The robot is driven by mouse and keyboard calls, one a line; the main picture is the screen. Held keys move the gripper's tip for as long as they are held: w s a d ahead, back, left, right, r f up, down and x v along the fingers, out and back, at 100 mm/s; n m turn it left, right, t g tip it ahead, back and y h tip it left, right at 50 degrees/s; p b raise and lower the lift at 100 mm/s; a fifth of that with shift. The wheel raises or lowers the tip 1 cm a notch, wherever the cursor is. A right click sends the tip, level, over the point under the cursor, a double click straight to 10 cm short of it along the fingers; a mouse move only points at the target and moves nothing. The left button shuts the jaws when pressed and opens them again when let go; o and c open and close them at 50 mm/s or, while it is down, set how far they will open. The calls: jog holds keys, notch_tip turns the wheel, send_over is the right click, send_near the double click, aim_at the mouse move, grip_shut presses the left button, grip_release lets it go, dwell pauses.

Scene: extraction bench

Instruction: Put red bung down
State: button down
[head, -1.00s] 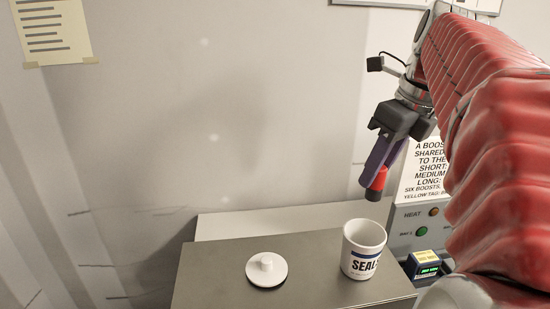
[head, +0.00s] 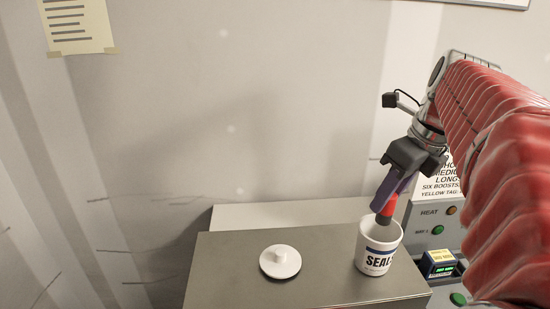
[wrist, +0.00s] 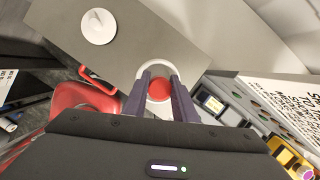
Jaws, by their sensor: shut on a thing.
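The red bung (head: 387,208) is held in my gripper (head: 392,196), its dark lower end pointing down at the mouth of the white cup marked SEAL (head: 378,252). In the wrist view the fingers (wrist: 159,92) are shut on the bung (wrist: 159,91), which lines up with the cup's round rim (wrist: 141,72). I cannot tell whether the bung's tip is just above the rim or slightly inside. The cup stands upright on the grey bench top.
A white lid with a knob (head: 280,261) lies on the bench top (head: 225,265) left of the cup. A control panel (head: 432,222) with buttons and a small yellow-and-black device (head: 439,264) stand to the right. A wall rises behind.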

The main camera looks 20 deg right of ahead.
aim_at(384, 211)
jog(key=shift+f, duration=1.95)
jog(key=c, duration=1.4)
grip_release()
jog(key=shift+o, duration=0.2)
jog(key=shift+r, duration=3.55)
